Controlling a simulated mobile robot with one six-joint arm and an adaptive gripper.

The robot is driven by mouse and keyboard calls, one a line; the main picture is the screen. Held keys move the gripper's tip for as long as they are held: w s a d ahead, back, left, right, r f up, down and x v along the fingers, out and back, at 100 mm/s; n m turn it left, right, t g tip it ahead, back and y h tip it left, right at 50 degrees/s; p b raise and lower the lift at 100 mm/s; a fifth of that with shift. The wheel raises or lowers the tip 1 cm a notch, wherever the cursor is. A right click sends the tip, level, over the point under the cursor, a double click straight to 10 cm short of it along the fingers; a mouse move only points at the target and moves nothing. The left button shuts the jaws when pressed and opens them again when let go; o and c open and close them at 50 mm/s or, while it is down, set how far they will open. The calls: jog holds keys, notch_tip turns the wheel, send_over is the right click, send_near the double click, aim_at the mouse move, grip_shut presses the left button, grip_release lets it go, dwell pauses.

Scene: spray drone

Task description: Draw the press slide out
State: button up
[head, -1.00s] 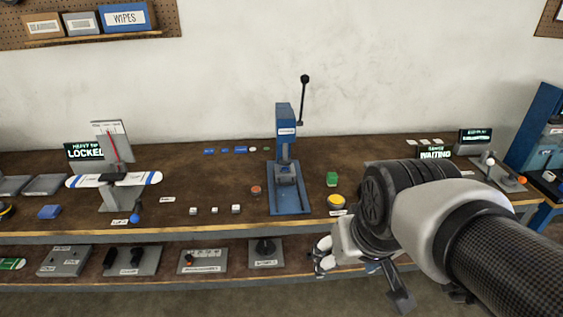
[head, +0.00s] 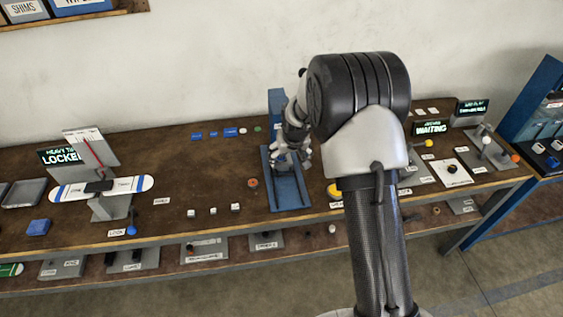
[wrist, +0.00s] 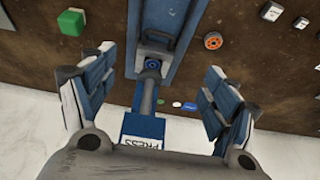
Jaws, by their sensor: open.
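The blue press stands on the bench. Its base plate (head: 288,192) shows in the head view, and my arm hides much of its column (head: 277,98) and all of its lever. In the wrist view the press head (wrist: 145,127), labelled PRESS, is at the bottom middle, with a grey ram above it. Nothing is between the fingers that I can tell is gripped.
An orange-ringed round part (wrist: 213,41) and a green block (wrist: 71,22) lie beside the press. White cubes (head: 213,211) lie left of it. A propeller balancer (head: 102,187) stands far left, and a WAITING display (head: 430,128) stands right. A yellow button (head: 334,191) is close right.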

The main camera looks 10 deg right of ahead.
aim_at(285, 176)
jog(key=x, duration=0.5)
jog(key=b+x, duration=0.1)
jog(key=x, duration=0.5)
jog(key=b+x, duration=0.1)
jog(key=x, duration=0.5)
jog(key=shift+s+f, duration=0.2)
jog(key=shift+s, duration=0.15)
grip_shut()
dwell(0.4)
